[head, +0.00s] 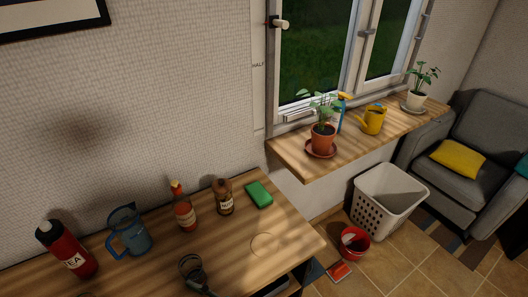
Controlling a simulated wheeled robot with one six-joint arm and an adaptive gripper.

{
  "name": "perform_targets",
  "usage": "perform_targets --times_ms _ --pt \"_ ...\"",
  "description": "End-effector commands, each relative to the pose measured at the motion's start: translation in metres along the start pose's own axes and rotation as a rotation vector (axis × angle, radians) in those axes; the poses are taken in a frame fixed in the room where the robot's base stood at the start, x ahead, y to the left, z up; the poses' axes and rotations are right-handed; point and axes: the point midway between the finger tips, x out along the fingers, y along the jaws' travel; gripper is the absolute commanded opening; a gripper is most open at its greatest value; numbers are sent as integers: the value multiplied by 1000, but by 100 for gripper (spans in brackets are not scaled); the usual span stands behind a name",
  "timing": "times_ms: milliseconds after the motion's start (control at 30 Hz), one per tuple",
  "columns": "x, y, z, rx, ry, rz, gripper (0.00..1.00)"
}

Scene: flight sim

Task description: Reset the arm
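My gripper does not show in the head view, and no part of my arm can be made out for certain. Whether it holds anything is hidden.
A wooden counter (150,268) holds a red flask (66,250), blue jug (130,232), sauce bottle (185,210), brown bottle (223,198), green sponge (259,195) and unclear dark looped object (192,272). The windowsill (300,167) holds plants. A white basket (385,203) and red bucket (354,243) stand on the floor.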

Motion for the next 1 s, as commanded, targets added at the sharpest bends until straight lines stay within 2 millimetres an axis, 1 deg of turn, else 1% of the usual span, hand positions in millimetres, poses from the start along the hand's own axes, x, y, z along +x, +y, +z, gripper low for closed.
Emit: perform_targets --times_ms 33,167,367,567,667,767,867,900,967,1000 --pt "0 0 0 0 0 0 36" --pt "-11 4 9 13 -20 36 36" --pt "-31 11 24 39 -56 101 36" --pt "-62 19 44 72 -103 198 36" --pt "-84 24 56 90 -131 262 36" --pt "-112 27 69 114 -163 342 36" --pt "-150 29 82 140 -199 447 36" --pt "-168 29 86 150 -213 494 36" --pt "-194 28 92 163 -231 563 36" --pt "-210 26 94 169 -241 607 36"
